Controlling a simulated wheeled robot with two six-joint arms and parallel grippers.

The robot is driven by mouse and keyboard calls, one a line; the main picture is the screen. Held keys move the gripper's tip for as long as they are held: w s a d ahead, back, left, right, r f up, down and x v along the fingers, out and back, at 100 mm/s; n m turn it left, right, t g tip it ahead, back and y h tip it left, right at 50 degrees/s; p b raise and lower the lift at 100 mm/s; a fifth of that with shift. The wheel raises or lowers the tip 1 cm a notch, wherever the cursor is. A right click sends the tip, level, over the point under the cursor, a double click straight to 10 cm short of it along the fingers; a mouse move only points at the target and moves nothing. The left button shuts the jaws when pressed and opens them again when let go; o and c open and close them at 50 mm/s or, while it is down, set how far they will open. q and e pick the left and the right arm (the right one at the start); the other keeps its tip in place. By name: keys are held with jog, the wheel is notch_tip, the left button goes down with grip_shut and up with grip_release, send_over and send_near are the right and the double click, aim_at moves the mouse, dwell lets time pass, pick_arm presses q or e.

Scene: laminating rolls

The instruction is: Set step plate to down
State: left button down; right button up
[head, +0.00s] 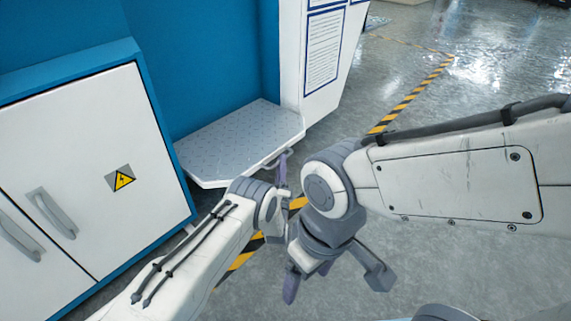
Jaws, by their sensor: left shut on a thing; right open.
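The step plate (232,138) is a pale, studded metal plate that sticks out roughly level from the blue machine, between the white cabinet and the white panel. A small grey handle (270,161) is at its front right edge. My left gripper (284,156) is at this handle and shut on it; the wrist partly hides the fingers. My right gripper (333,282) is open and empty above the floor, lower and nearer than the plate.
A white cabinet (85,130) with grey handles and a yellow warning sign stands to the left. A white panel (322,60) with printed sheets rises right of the plate. Yellow-black floor tape (410,97) crosses the grey floor, which is open to the right.

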pick_arm(q)
jog(key=shift+a+f, duration=0.25)
jog(key=shift+f, duration=0.3)
jog(key=shift+a+f, duration=0.25)
jog(key=shift+f, duration=0.25)
jog(key=c, duration=0.9)
grip_release()
jog(key=shift+f, duration=0.1)
jog(key=shift+d+g, duration=0.2)
jog(key=shift+g, duration=0.1)
jog(key=p+v, duration=0.5)
jog(key=v, duration=0.5)
jog(key=shift+s, duration=0.15)
jog(key=shift+d, duration=0.15)
